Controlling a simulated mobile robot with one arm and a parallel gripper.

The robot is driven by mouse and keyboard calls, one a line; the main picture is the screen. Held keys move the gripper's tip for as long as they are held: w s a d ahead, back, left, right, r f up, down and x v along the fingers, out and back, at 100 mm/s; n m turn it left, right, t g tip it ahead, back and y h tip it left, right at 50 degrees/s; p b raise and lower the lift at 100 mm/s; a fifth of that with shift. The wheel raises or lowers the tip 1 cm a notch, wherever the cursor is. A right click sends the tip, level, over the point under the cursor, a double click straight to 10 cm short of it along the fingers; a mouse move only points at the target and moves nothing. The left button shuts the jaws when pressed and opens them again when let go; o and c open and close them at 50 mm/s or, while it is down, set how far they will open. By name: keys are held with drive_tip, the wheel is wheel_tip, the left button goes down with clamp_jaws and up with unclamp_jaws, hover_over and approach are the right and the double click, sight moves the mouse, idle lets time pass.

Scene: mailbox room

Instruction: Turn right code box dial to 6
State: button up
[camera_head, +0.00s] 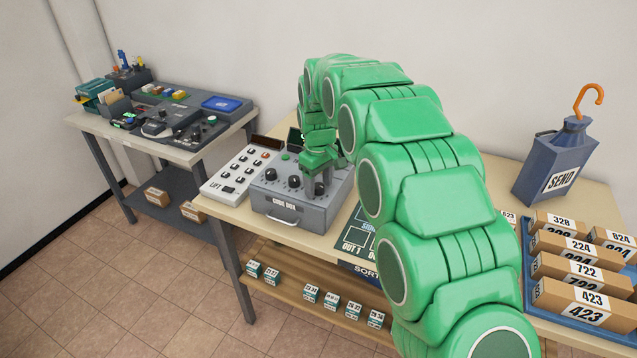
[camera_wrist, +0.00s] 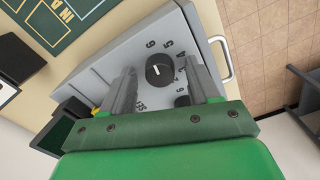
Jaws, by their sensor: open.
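The grey code box (camera_head: 283,213) stands on the middle table, with dark dials on its sloped top and a handle at its front. My gripper (camera_head: 319,184) points down over the box's right dial (camera_head: 319,188). In the wrist view the right dial (camera_wrist: 160,71) is a black knob with a white mark, ringed by digits; 6, 5 and 4 can be read. My gripper's fingers (camera_wrist: 162,88) stand apart on either side of this dial, with visible gaps. I cannot tell for sure which digit the mark points to.
A white LIFT keypad (camera_head: 240,172) stands left of the code box. A dark green sorting board (camera_head: 357,237) lies to its right. A tray of numbered parcels (camera_head: 532,285) and a blue SEND container (camera_head: 553,165) are farther right. Small boxes sit on the shelf below.

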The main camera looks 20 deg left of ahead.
sight(319, 186)
drive_tip(key=shift+f, duration=0.15)
drive_tip(key=c, duration=1)
drive_tip(key=shift+m, duration=0.7)
drive_tip(key=shift+c, duration=0.2)
drive_tip(key=o, duration=1)
drive_tip(key=shift+o, duration=0.2)
drive_tip(key=shift+r, duration=3.95)
